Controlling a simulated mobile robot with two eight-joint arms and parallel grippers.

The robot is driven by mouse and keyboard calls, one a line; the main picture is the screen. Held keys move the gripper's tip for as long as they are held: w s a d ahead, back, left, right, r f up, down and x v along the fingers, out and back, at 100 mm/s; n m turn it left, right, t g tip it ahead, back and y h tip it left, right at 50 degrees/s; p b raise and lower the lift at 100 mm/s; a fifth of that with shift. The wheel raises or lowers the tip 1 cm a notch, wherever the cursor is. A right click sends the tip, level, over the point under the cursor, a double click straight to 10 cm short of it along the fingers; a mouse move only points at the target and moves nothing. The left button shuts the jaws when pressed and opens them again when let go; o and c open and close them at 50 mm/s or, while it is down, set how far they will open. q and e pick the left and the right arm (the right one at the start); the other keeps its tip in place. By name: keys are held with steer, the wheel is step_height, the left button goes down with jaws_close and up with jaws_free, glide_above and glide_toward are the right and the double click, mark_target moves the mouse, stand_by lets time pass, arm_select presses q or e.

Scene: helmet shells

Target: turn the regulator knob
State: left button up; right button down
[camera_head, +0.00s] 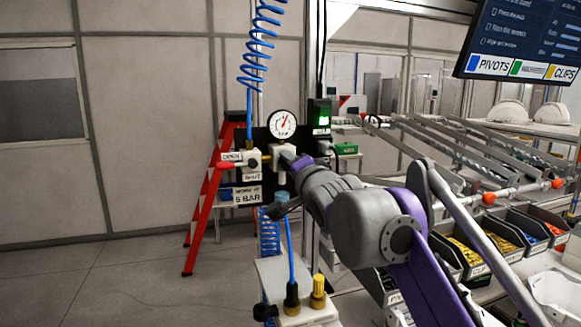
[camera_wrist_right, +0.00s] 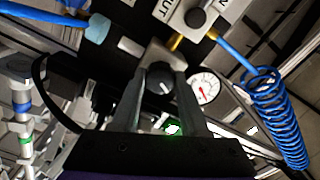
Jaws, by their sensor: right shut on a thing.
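The regulator knob (camera_wrist_right: 161,82) is dark and round with a white mark on its face. In the right wrist view it sits between the two fingers of my right gripper (camera_wrist_right: 161,72), which is shut on it. In the head view my right gripper (camera_head: 290,160) reaches in from the right to the pale regulator body (camera_head: 280,152), and the knob is hidden behind it. The round pressure gauge (camera_head: 282,124) stands above the regulator, its red needle tilted right of straight up. The gauge also shows in the right wrist view (camera_wrist_right: 205,87). My left gripper is not in view.
A red-handled valve (camera_head: 240,162) and a "6 BAR" label (camera_head: 247,195) are left of the regulator. A blue coiled hose (camera_head: 257,50) hangs above. A red ladder (camera_head: 208,190) stands behind. Part bins (camera_head: 505,240) line the right. The floor at left is clear.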

steer(key=shift+m, duration=0.4)
steer(key=shift+c, duration=2.1)
jaws_free()
steer(key=b+v, duration=0.2)
steer(key=v, duration=0.8)
steer(key=shift+s, duration=0.4)
steer(key=shift+d, duration=0.1)
